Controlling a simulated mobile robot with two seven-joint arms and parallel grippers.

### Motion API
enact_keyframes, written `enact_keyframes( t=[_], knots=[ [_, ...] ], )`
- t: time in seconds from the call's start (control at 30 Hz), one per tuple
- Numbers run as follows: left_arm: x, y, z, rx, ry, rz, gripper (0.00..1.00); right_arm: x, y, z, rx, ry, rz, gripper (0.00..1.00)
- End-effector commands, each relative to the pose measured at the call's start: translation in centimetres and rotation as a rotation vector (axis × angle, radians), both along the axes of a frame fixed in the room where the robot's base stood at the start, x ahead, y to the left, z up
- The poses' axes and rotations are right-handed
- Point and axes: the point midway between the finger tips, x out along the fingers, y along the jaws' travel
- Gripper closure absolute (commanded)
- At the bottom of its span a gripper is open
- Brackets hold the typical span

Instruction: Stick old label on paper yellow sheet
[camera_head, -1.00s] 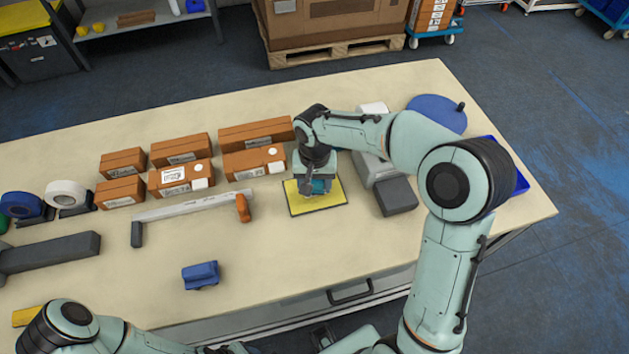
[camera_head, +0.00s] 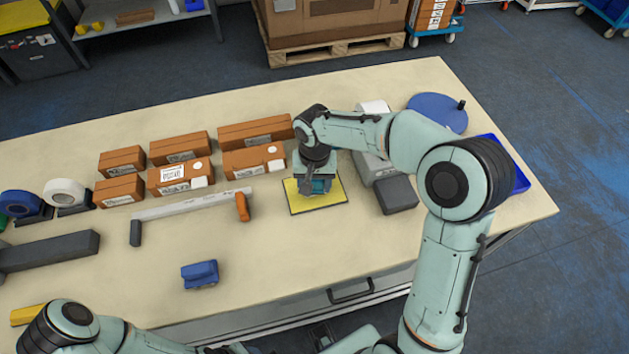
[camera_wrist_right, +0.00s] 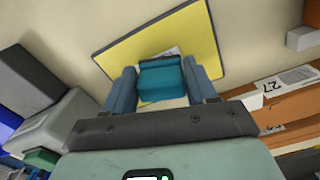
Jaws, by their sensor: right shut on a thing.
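The yellow sheet (camera_head: 328,205) lies flat on the table right of centre, with a dark border. My right gripper (camera_head: 318,189) is directly over it, pointing down. In the right wrist view the sheet (camera_wrist_right: 200,40) lies beyond my fingers (camera_wrist_right: 160,92), which are shut on a teal block (camera_wrist_right: 160,82). A small pale piece, possibly the old label (camera_wrist_right: 171,51), shows at the far edge of the block against the sheet. Most of it is hidden, so I cannot tell whether it is stuck down. My left arm shows at the bottom left, but its gripper is out of view.
Several brown cartons (camera_head: 181,176) stand left of the sheet. A long grey bar with an orange end (camera_head: 243,207) lies nearer. A grey device (camera_head: 397,195) stands close to the sheet's right. A blue object (camera_head: 200,273) lies in front. The table between is clear.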

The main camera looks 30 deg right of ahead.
Motion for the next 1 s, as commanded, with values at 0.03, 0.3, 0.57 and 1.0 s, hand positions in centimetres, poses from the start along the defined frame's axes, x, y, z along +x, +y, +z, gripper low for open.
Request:
enact_keyframes(
  t=[0.03, 0.3, 0.57, 1.0],
  knots=[
    [-0.05, 0.0, -0.09, 0.0, 0.001, 0.0, 0.57, 0.0, 0.01, -0.11, 0.0, 0.0, 0.0, 0.77],
    [-0.2, 0.0, -0.37, 0.0, 0.002, 0.0, 0.57, 0.01, 0.01, -0.49, 0.0, 0.0, 0.0, 0.77],
    [-0.17, -0.01, -0.31, 0.0, 0.002, 0.0, 0.57, 0.01, 0.0, -0.43, 0.0, 0.0, 0.0, 0.77],
    [-0.26, 0.0, -0.47, 0.0, 0.003, 0.0, 0.57, -0.02, 0.0, -0.61, 0.0, 0.001, 0.0, 0.77]
  ],
)
